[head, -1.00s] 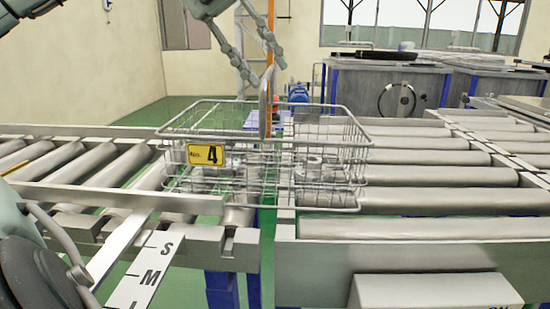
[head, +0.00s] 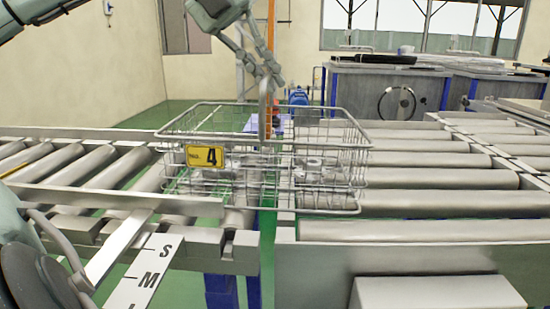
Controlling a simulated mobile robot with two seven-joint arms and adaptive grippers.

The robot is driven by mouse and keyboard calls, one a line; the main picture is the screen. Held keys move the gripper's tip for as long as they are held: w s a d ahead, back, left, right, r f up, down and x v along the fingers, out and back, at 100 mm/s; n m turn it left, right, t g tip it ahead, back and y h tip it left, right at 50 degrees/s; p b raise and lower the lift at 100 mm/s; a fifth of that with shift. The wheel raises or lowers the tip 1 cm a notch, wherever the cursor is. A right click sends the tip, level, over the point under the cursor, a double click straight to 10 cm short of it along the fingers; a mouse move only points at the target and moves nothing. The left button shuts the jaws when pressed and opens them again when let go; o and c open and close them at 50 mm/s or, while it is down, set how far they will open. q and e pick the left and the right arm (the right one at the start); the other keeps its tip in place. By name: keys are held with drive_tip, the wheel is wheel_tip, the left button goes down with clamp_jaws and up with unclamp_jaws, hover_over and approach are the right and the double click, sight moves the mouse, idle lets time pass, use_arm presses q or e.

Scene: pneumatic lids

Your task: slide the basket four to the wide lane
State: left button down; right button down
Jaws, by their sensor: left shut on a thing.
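The wire basket (head: 330,170) carries a yellow plate marked No. 4 (head: 205,156) on its front left. It sits across the gap between the left roller lane (head: 80,165) and the wide lane (head: 440,202) on the right. Some small grey parts show through its mesh. My left gripper (head: 268,80) comes down from above and is shut on the top of the basket's upright handle (head: 265,112). The exact finger contact is small and hard to see. My right gripper is not in view.
A metal guide bar (head: 120,197) runs along the left lane's front. A plate marked S and M (head: 148,272) lies before it. A light box (head: 435,292) is at the wide lane's front. The wide lane's visible rollers right of the basket are clear.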

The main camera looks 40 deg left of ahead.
use_arm(q)
drive_tip(key=shift+r, duration=0.15)
drive_tip(key=shift+w+d, duration=0.1)
drive_tip(key=shift+w, duration=0.05)
drive_tip(key=w+d+p, duration=0.1)
drive_tip(key=w+d, duration=0.4)
drive_tip(key=d, duration=0.1)
idle(0.8)
drive_tip(key=w+d, duration=0.5)
drive_tip(key=d, duration=0.1)
idle(1.1)
drive_tip(key=shift+d, duration=0.15)
drive_tip(key=w+d, duration=0.5)
drive_tip(key=d, duration=0.1)
idle(0.9)
